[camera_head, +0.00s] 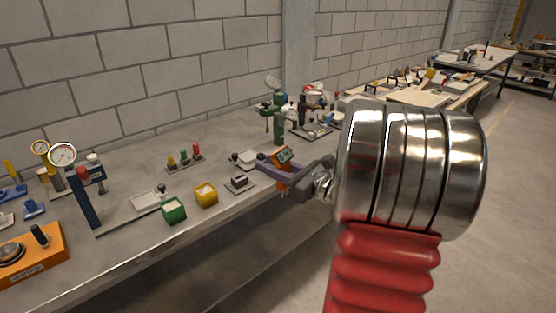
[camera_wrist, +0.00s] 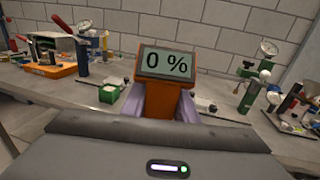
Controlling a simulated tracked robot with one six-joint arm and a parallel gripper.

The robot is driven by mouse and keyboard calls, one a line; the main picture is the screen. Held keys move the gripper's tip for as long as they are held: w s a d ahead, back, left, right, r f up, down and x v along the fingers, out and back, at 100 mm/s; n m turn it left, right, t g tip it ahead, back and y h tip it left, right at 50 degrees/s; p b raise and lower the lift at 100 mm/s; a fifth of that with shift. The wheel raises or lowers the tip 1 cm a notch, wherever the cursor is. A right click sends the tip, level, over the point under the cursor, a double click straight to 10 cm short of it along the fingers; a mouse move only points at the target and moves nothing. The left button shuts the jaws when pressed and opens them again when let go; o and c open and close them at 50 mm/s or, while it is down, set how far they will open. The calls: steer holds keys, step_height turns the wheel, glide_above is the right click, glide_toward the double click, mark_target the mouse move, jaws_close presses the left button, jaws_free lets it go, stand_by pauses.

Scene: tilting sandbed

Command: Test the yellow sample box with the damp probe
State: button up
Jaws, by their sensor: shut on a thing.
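My gripper (camera_head: 272,172) is shut on an orange damp probe (camera_head: 283,156), held above the bench's front edge. In the wrist view, the probe (camera_wrist: 163,92) stands between the two purple fingers, and its display (camera_wrist: 167,63) reads "0 %". The yellow sample box (camera_head: 206,195) sits on the bench left of my gripper in the head view, apart from the probe. A green sample box (camera_head: 174,210) stands just left of it and also shows in the wrist view (camera_wrist: 110,92). I cannot make out the yellow box in the wrist view; the probe may hide it.
A small plate with a grey block (camera_head: 239,181) lies between the yellow box and my gripper. A white tray (camera_head: 145,201), a gauge stand (camera_head: 84,193) and an orange device (camera_head: 31,254) are further left. A peg rack (camera_head: 185,157) and a green stand (camera_head: 278,118) are behind.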

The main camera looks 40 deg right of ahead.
steer(key=w+a+f+n+g+y, duration=0.2)
steer(key=a+f+n+g+y, duration=0.1)
steer(key=a+f, duration=1)
steer(key=w+a+f+n+g+y, duration=0.3)
steer(key=a+f+n+y, duration=0.2)
steer(key=a+f, duration=0.9)
steer(key=a+y, duration=0.1)
steer(key=y, duration=0.1)
steer(key=shift+w+a+f+g+y, duration=0.15)
steer(key=shift+f+g+y, duration=0.15)
steer(key=shift+g+y, duration=0.1)
